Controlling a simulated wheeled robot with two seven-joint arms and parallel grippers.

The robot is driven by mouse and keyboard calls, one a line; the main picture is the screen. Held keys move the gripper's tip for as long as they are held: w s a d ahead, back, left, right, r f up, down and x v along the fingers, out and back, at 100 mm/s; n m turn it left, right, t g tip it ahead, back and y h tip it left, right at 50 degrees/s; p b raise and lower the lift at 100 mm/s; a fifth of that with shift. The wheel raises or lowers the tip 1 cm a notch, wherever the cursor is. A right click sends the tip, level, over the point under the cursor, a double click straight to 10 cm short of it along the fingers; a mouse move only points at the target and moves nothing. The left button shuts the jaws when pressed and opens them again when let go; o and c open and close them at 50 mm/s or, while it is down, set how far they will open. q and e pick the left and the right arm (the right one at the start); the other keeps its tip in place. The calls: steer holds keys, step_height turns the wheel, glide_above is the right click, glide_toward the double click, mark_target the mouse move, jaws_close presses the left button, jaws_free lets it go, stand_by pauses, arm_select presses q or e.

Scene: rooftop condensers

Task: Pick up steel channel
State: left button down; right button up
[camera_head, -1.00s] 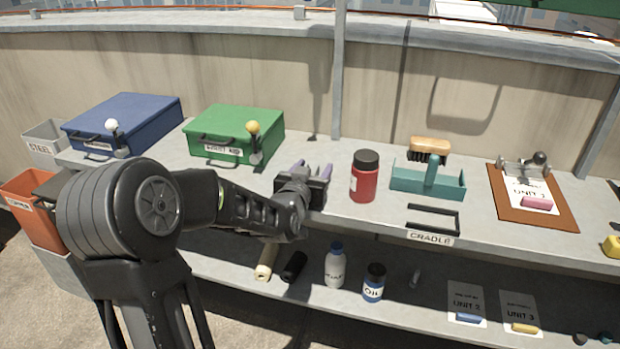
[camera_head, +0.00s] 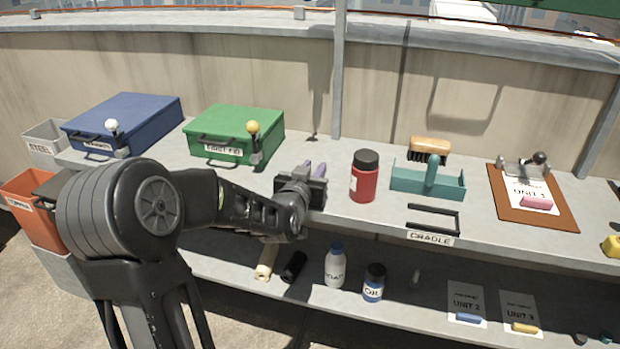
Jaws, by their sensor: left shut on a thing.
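My left gripper (camera_head: 313,169) reaches over the upper shelf, between the green case and the red bottle. My right gripper is not in view.
A red bottle (camera_head: 364,178) stands just right of the gripper, a green first aid case (camera_head: 236,121) to its left. A teal tray (camera_head: 415,181), a black cradle (camera_head: 434,216) and a brown clipboard (camera_head: 553,215) lie farther right. Bottles stand on the lower shelf.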

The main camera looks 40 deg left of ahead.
mark_target(314, 166)
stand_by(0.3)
arm_select(q)
step_height(314, 166, up, 10)
steer(key=shift+r+p, duration=0.1)
steer(key=shift+p, duration=0.75)
